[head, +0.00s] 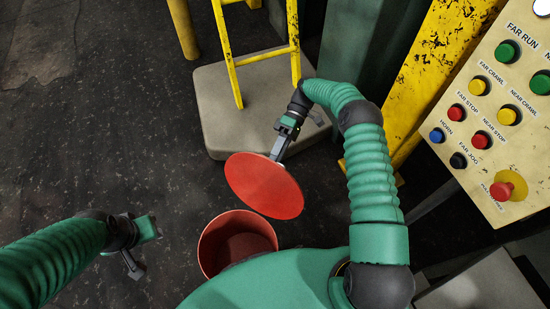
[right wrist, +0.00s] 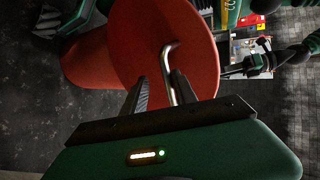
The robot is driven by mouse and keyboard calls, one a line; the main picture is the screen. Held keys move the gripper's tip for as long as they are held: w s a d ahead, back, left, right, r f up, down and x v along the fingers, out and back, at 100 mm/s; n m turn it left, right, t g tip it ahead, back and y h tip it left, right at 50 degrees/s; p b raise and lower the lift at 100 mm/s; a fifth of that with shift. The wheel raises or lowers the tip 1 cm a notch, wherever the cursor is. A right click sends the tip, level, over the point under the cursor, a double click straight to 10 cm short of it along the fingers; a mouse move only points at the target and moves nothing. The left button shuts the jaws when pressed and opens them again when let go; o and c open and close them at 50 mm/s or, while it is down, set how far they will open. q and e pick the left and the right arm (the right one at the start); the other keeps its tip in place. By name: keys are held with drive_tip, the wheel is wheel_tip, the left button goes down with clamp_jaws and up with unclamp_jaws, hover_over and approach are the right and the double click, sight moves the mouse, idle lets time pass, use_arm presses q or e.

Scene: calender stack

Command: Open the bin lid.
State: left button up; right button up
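The red bin (head: 237,228) stands on the floor in the head view, its top uncovered and its inside visible. The round red bin lid (head: 264,186) is tilted up, off the bin's mouth and beyond it. My right gripper (head: 277,155) is at the lid's far edge. In the right wrist view, a bent metal handle (right wrist: 171,75) on the lid (right wrist: 190,45) lies between my right gripper's fingers (right wrist: 160,78). A gap shows on its left side; whether both fingers press on it cannot be told. My left gripper (head: 142,248) is empty, left of the bin, its fingers apart.
A yellow ladder (head: 232,62) stands on a grey block (head: 215,105) beyond the lid. A control panel (head: 505,115) with several coloured buttons and a yellow post (head: 430,65) are on the right. Dark floor (head: 110,130) is clear on the left.

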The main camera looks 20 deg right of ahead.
drive_tip(key=shift+r, duration=0.1)
drive_tip(key=s+a+r+p, duration=0.2)
drive_tip(key=s+a+p, duration=0.1)
drive_tip(key=s, duration=0.4)
drive_tip(key=s+a+r+p, duration=0.2)
drive_tip(key=s+p, duration=0.3)
drive_tip(key=s, duration=0.3)
drive_tip(key=shift+a+r, duration=0.35)
drive_tip(key=shift+a, duration=0.1)
